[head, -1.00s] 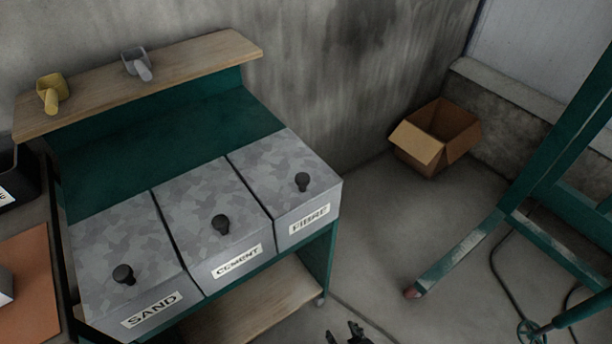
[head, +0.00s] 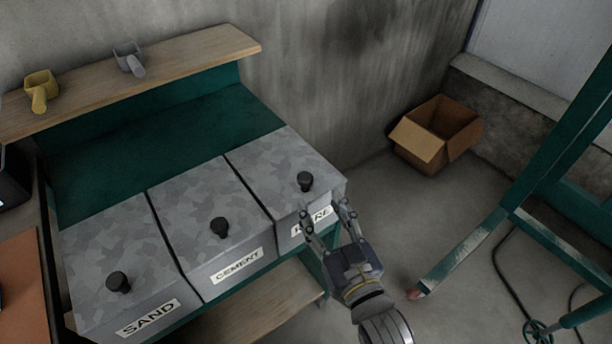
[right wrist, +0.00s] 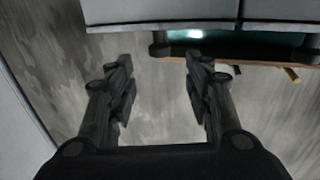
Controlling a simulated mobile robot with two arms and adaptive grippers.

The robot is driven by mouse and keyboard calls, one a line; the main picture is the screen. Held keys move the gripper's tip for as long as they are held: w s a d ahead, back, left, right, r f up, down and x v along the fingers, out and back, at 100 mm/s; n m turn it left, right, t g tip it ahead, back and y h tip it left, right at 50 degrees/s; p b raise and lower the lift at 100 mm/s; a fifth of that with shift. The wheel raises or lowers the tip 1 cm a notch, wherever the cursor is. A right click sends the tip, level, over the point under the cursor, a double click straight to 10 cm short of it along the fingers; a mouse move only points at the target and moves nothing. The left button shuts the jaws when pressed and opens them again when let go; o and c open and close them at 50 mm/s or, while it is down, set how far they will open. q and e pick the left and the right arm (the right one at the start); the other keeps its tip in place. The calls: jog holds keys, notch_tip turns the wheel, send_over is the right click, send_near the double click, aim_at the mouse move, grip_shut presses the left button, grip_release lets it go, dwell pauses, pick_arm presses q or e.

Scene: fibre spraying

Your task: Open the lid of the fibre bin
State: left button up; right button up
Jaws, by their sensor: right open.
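The fibre bin (head: 267,185) is the right-hand one of three grey bins, its lid shut, with a black knob (head: 305,181) on top. Its label on the front is partly hidden by my right gripper. My right gripper (head: 325,212) is open and empty in front of the fibre bin, with its fingers pointing toward the lid, a little below and right of the knob. In the right wrist view the two fingers (right wrist: 158,75) are spread apart with nothing between them. My left gripper is not in view.
The cement bin (head: 190,212) and sand bin (head: 90,250) stand to the left. A wooden shelf (head: 190,70) behind holds a yellow scoop (head: 40,88) and a grey scoop (head: 128,58). A cardboard box (head: 420,145) and a green frame (head: 470,250) stand on the floor at right.

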aim_at(307, 183)
jog(key=x, duration=0.9)
jog(key=shift+w+a+p, duration=0.1)
jog(key=shift+w+p, duration=0.1)
jog(key=shift+p, duration=0.15)
grip_shut()
